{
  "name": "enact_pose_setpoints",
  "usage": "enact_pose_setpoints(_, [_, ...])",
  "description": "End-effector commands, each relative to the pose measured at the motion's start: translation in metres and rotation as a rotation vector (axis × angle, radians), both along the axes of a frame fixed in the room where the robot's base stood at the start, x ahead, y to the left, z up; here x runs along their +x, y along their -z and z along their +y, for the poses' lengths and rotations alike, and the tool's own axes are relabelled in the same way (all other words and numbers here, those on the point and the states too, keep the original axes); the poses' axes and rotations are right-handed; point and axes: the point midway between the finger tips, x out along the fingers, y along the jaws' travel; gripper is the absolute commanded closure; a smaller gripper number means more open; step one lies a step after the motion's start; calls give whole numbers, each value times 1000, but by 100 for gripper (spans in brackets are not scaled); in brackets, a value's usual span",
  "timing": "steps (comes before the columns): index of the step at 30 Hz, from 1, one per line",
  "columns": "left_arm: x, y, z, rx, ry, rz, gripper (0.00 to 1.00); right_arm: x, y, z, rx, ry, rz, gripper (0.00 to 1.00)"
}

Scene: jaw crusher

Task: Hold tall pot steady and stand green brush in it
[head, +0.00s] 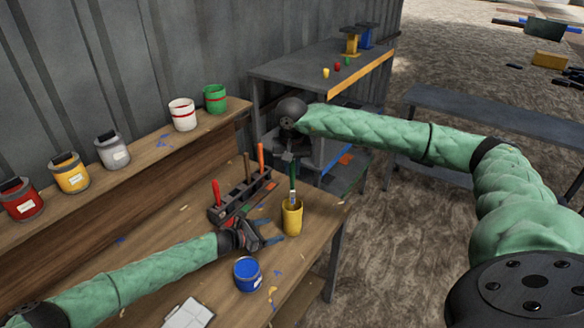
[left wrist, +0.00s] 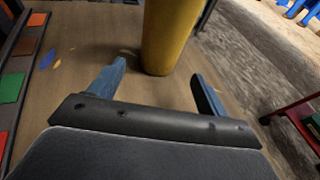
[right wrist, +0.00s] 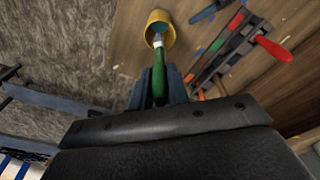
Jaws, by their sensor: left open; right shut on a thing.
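The tall yellow pot (head: 292,217) stands upright near the right end of the wooden bench. It also shows in the left wrist view (left wrist: 171,38) and from above in the right wrist view (right wrist: 160,19). My left gripper (head: 272,239) is open and low beside the pot, its blue fingers pointing at it with the pot just beyond the tips. My right gripper (head: 288,162) is shut on the green brush (right wrist: 159,75) by its handle, above the pot. The brush hangs bristles down, its lower end at the pot's mouth; how deep it reaches is unclear.
A tool rack (head: 240,196) with red- and orange-handled tools stands left of the pot. An open blue paint can (head: 247,273) stands in front. Paint cans, such as the green one (head: 215,98), line the back shelf. The bench's right edge is close to the pot.

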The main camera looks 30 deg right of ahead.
Motion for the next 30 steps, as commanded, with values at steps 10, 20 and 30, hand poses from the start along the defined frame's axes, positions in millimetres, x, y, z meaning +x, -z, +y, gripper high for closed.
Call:
enact_pose_setpoints(10, [-1,12,-41,1,-1,-1,23,0,0,0,0,0,0,100])
enact_pose_setpoints(20, [-1,22,-74,-1,-1,0,23,0,0,0,0,0,0,100])
enact_pose_setpoints(30, [0,26,-83,0,-1,0,23,0,0,0,0,0,0,100])
